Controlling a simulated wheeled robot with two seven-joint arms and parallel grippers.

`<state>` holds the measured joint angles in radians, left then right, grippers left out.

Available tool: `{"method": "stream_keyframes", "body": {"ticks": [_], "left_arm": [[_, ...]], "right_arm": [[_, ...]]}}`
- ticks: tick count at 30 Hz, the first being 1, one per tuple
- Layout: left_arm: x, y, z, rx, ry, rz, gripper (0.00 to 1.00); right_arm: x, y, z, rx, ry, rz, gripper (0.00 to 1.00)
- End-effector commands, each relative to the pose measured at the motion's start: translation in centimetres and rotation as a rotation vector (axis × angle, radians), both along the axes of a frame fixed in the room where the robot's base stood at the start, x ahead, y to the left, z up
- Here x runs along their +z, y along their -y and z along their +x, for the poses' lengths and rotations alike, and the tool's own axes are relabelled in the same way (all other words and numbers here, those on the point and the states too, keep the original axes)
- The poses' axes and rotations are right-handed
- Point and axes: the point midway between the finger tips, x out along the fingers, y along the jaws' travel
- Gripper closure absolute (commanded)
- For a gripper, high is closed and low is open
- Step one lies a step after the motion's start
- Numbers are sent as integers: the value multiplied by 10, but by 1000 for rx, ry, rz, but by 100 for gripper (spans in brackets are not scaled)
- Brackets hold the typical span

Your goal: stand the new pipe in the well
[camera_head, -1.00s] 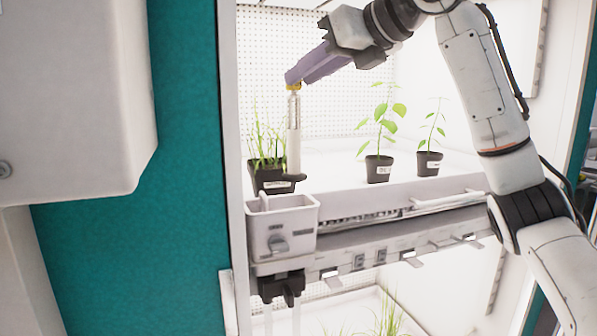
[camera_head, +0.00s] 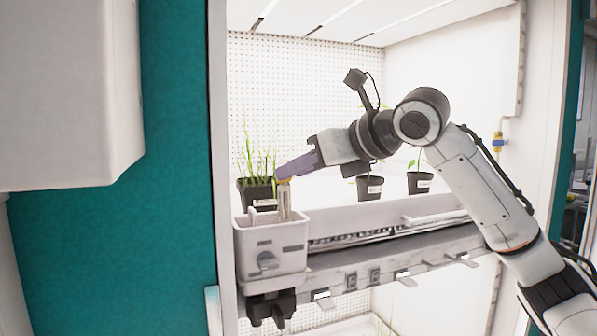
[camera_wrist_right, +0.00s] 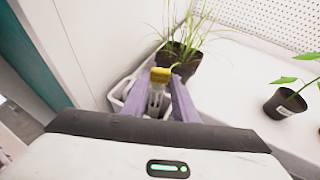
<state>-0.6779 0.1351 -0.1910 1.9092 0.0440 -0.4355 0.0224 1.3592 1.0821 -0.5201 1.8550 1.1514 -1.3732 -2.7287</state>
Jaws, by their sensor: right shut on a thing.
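The new pipe (camera_head: 284,203) is a pale upright tube with a yellow top. My right gripper (camera_head: 281,179) is shut on it near that yellow top (camera_wrist_right: 160,75). The well (camera_head: 270,248) is a white box fixed at the front left of the shelf. The pipe's lower part is hidden behind the well's front wall, so it reaches down inside the rim; whether it touches the bottom cannot be seen. In the right wrist view the pipe stands between the purple fingers, over the well's opening (camera_wrist_right: 117,97). My left gripper is not in view.
A pot of grass (camera_head: 254,192) stands right behind the well. Two more potted plants (camera_head: 370,187) (camera_head: 419,183) stand to the right on the white shelf. The chamber's left frame (camera_head: 222,130) is close to the well. A lower shelf holds more plants.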

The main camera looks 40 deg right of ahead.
Motion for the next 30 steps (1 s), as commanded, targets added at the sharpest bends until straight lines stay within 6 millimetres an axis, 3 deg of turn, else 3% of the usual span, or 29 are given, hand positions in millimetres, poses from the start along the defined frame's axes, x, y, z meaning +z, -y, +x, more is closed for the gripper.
{"method": "stream_keyframes", "body": {"ticks": [18,19,21,22,30], "left_arm": [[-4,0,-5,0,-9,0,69],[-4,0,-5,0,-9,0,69],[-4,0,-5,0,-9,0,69],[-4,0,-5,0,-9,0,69],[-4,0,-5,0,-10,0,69]], "right_arm": [[-11,0,0,-1,1,-1,100],[-11,0,0,0,0,-1,71],[-11,0,0,0,0,-1,59],[-11,0,0,0,0,-1,55],[-11,0,0,0,0,-1,55]]}}
